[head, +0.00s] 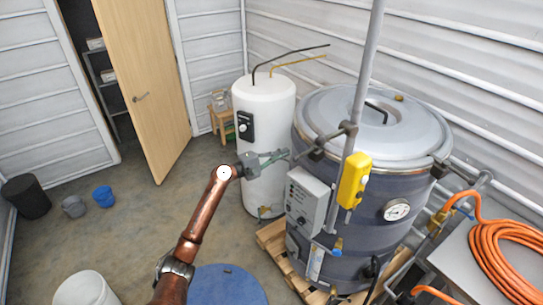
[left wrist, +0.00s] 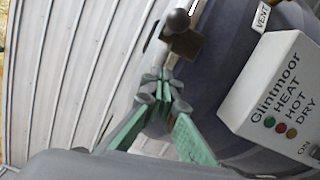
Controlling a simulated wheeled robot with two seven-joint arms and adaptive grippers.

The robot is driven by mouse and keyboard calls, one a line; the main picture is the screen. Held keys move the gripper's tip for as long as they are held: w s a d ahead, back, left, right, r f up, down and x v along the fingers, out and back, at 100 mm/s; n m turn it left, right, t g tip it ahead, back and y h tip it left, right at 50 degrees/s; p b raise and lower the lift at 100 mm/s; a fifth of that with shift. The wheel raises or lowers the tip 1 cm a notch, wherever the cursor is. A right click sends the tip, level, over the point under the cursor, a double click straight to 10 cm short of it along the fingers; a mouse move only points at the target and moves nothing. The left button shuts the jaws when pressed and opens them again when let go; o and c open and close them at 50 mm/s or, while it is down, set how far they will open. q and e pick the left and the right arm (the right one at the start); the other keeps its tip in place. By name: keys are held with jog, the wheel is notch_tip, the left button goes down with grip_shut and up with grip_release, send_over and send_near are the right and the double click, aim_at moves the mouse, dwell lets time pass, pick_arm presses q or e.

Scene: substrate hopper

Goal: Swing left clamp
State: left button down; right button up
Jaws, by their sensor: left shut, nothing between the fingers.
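The left clamp (head: 318,146) is a dark bar and bracket at the left rim of the large grey drum (head: 380,215). In the left wrist view the clamp (left wrist: 183,42) shows a round knob and brown bracket just beyond my fingertips. My left gripper (head: 284,154), with green fingers, is shut and empty, its tips close to the clamp's left end. The left wrist view shows its fingertips (left wrist: 165,88) together, seemingly apart from the knob; contact is hard to judge. The domed lid (head: 350,110) lies on the drum. My right gripper is not in view.
A grey control box (head: 308,200) and yellow box (head: 353,180) sit at the drum's front, beside an upright pole (head: 366,60). A white tank (head: 265,110) stands behind my left gripper. An orange hose (head: 500,245) lies coiled at right.

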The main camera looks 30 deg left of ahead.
aim_at(311, 150)
pick_arm(q)
jog(key=d, duration=0.1)
jog(key=d+p, duration=0.1)
jog(key=d, duration=0.1)
jog(key=d+p, duration=0.1)
jog(key=shift+d+r, duration=0.15)
jog(key=shift+r, duration=0.2)
jog(key=shift+s+d, duration=0.1)
